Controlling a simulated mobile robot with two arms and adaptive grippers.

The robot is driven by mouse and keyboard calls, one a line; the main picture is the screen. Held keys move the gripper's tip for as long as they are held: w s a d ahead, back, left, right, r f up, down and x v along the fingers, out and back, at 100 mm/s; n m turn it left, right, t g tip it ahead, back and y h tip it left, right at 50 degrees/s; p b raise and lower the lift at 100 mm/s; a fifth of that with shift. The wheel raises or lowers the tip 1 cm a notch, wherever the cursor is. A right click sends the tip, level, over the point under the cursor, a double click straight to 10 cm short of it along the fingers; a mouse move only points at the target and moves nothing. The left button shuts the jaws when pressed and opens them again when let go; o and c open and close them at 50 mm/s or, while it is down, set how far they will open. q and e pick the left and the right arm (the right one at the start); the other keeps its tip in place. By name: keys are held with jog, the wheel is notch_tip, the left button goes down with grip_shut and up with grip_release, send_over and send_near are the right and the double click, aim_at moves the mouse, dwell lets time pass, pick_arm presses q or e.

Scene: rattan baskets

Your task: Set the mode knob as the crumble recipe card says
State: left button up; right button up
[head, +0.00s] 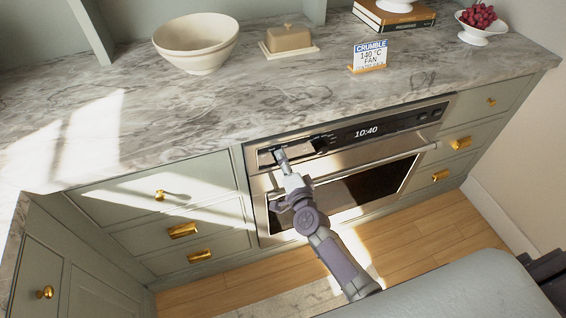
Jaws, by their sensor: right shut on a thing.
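The crumble recipe card (371,55) stands upright on the counter at the back right. It reads CRUMBLE, 140 °C, FAN; a small line at its bottom is partly hidden and hard to read. The oven (360,185) is built in below the counter, and its control panel display (367,131) shows 10:40. My right gripper (281,157) is at the left part of the panel, shut on a knob there. The gripper hides that knob, so its setting cannot be read. My left gripper is not in view.
A cream bowl (196,45), a butter dish (289,42), a stack of books (395,16) and a white stand with red grapes (481,23) stand on the marble counter (180,110). Drawers with brass handles flank the oven. The counter front is clear.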

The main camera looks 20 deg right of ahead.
dwell(0.3)
jog(key=o, duration=1.2)
jog(key=shift+c, duration=0.2)
jog(key=shift+s, duration=0.1)
jog(key=s, duration=1.2)
jog(key=shift+d+r, duration=0.15)
jog(key=shift+r, duration=0.05)
jog(key=shift+w, duration=0.1)
